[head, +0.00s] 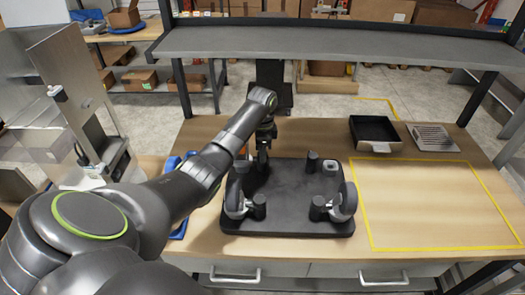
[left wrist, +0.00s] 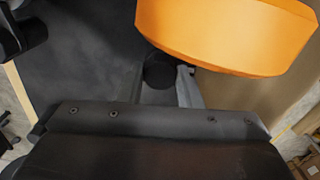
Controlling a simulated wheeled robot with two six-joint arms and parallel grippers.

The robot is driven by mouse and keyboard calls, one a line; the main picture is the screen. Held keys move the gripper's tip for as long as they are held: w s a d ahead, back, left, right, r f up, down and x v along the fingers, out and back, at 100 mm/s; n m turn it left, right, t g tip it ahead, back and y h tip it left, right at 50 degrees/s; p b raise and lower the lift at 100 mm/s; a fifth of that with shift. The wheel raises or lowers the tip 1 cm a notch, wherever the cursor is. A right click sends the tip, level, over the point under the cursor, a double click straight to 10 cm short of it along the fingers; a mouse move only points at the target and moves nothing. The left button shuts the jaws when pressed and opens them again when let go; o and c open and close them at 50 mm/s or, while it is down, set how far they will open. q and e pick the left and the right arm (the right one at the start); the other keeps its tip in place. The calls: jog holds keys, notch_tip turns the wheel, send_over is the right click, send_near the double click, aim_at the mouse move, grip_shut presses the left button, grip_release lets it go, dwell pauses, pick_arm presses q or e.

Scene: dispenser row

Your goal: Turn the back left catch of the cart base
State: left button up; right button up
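The cart base (head: 290,222) is a dark board lying on the wooden table, with casters at its corners. My left gripper (head: 262,162) points down at its back left corner, partly covering the caster there. The back left catch cannot be made out clearly in the head view. In the left wrist view a large orange part (left wrist: 225,32) is very close, above a grey metal bracket (left wrist: 187,90); I cannot tell whether it is the catch. The cart base's dark board (left wrist: 85,60) shows at left there. The fingertips are not clear, nor is contact. My right gripper is not in view.
Front casters (head: 236,200) and (head: 345,202) stand up from the board. A black tray (head: 375,147) and a grey slotted piece (head: 433,138) lie at the back right. A yellow-outlined area (head: 435,205) is clear. A grey shelf (head: 330,42) spans above the table's back.

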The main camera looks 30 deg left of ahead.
pick_arm(q)
jog(key=c, duration=0.4)
jog(key=shift+r+m+p, duration=0.1)
jog(key=shift+m+p, duration=0.2)
jog(key=shift+m, duration=0.4)
jog(key=o, duration=1)
